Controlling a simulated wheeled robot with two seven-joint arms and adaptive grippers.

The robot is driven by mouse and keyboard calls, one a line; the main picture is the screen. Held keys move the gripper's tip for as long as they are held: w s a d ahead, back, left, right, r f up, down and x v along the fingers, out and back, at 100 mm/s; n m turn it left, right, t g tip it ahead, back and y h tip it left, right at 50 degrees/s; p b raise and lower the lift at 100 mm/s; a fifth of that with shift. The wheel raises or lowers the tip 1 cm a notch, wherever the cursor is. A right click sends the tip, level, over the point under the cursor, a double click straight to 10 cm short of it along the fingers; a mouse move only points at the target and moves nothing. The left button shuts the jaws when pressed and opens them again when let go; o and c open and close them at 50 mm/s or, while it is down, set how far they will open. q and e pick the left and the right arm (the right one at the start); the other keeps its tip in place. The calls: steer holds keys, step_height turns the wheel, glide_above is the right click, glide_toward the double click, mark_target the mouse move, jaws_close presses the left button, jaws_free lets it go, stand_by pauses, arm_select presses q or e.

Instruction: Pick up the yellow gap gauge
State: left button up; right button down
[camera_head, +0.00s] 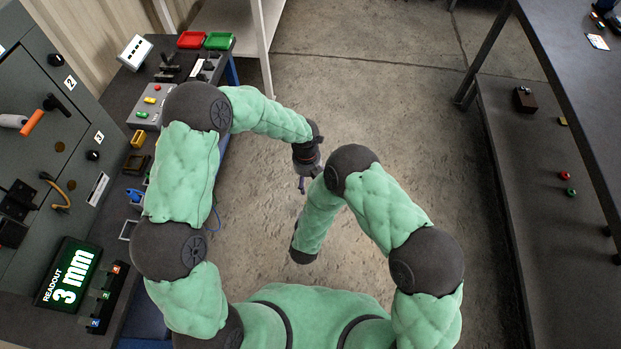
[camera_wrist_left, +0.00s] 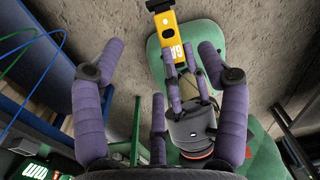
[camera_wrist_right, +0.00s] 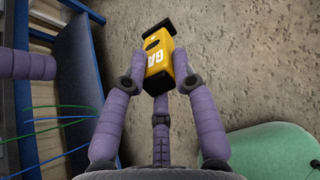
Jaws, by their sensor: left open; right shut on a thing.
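In the head view I cannot make out the gauge or the right gripper.
A bench (camera_head: 118,92) at left carries a control box (camera_head: 150,107), red (camera_head: 191,40) and green (camera_head: 218,41) trays, and a readout (camera_head: 68,275) showing "3 mm". A grey cabinet (camera_head: 60,150) stands beside it. A dark table (camera_head: 560,100) is at right. Floor between is clear.

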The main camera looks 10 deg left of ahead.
arm_select(q)
steer(key=shift+s+d+r+m, duration=0.1)
steer(key=shift+d+m, duration=0.15)
steer(key=shift+m, duration=0.85)
step_height(320, 180, down, 12)
steer(key=shift+d, duration=0.1)
steer(key=shift+s, duration=0.1)
steer(key=c, duration=1.2)
arm_select(e)
steer(key=shift+w+a, duration=0.1)
arm_select(q)
steer(key=shift+c, duration=0.4)
arm_select(e)
steer(key=shift+w+r, duration=0.1)
steer(key=shift+r, duration=0.7)
arm_select(q)
steer(key=shift+s, duration=0.1)
arm_select(e)
steer(key=shift+r, duration=0.1)
arm_select(q)
steer(key=shift+w, duration=0.2)
arm_select(e)
steer(key=v, duration=1.2)
steer(key=shift+s+f, duration=0.25)
steer(key=shift+f, duration=0.1)
